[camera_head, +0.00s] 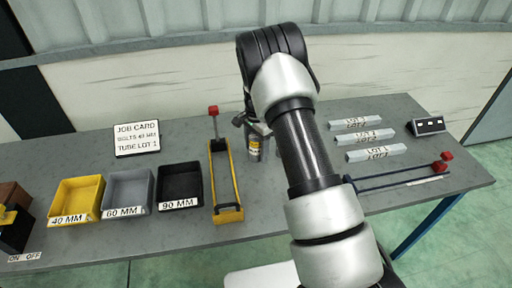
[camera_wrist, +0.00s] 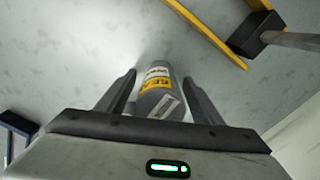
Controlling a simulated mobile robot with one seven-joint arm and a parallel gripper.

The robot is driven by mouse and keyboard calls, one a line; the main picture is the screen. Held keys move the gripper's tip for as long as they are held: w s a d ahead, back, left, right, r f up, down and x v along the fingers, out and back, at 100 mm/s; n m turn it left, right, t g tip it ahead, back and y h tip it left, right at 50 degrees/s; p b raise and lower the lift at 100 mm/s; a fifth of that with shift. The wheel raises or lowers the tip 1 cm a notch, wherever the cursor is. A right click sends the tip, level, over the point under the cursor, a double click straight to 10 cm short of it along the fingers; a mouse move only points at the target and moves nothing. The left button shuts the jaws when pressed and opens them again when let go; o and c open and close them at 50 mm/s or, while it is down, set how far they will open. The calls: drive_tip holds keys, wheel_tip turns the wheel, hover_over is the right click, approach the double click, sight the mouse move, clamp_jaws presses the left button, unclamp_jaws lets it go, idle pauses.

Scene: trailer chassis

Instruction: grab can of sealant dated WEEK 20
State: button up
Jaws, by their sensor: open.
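A grey can with a yellow and white label (camera_wrist: 157,85) is between the two fingers of my gripper (camera_wrist: 160,77) in the wrist view. The fingers are open, one on each side of it, and I cannot tell whether either touches it. The label's small print is not legible, so I cannot read a week on it. In the head view a grey can with a yellow band (camera_head: 253,149) stands on the table beneath my wrist, partly covered by my arm. Any other cans behind my arm are hidden.
A yellow tool frame (camera_head: 213,190) lies just left of the can. Yellow (camera_head: 77,198), grey (camera_head: 129,188) and black (camera_head: 180,182) bins stand further left, behind them a job card (camera_head: 137,138). Labelled lot blocks (camera_head: 361,136) and a red-ended blue bar (camera_head: 405,177) lie right.

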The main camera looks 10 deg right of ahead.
drive_tip(key=c, duration=1.3)
drive_tip(key=shift+r, duration=0.15)
